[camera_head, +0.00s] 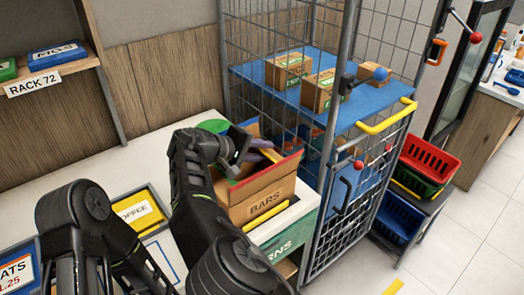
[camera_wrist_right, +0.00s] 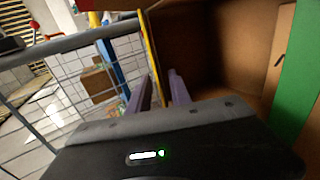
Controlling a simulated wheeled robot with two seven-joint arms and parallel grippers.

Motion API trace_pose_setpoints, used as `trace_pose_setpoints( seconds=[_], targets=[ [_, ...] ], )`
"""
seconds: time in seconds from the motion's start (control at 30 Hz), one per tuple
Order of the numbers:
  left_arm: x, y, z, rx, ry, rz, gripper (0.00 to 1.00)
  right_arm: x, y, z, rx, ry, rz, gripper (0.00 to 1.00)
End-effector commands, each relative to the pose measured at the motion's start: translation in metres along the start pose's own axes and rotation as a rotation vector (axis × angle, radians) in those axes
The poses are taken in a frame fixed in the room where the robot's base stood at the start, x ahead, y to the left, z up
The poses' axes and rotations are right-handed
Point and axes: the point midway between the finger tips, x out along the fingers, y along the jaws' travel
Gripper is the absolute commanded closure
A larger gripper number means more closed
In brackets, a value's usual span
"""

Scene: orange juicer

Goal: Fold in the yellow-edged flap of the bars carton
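The bars carton (camera_head: 262,197) is an open brown box on the white counter. Its yellow-edged flap (camera_head: 270,155) stands raised at the back right, and in the right wrist view the yellow edge (camera_wrist_right: 151,52) runs down between the two fingers. Its red-edged flap (camera_head: 268,172) is raised at the front. A green-edged flap (camera_wrist_right: 298,75) shows at the right of the wrist view. My right gripper (camera_head: 262,154) is over the carton opening. Its purple fingers (camera_wrist_right: 163,90) are apart, one on each side of the yellow edge; contact is unclear. My left gripper is out of view.
A wire cage trolley (camera_head: 345,150) with a blue shelf (camera_head: 250,75) and small cartons (camera_head: 288,69) stands close behind and right of the carton. A yellow coffee tray (camera_head: 138,212) lies left. Red, green and blue baskets (camera_head: 429,158) are at the right.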

Motion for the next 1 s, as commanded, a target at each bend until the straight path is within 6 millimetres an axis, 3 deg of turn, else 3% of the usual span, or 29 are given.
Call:
trace_pose_setpoints(
  seconds=[0.27, 0.7, 1.0],
  targets=[
    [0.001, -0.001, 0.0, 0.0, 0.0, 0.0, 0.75, -0.003, 0.0, 0.0, 0.0, 0.001, 0.0, 0.75],
    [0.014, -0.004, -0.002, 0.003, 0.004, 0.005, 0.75, -0.065, -0.002, -0.001, 0.0, 0.003, 0.0, 0.75],
    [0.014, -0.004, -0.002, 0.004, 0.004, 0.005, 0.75, -0.078, 0.0, 0.0, 0.0, 0.0, 0.0, 0.75]
  ],
)
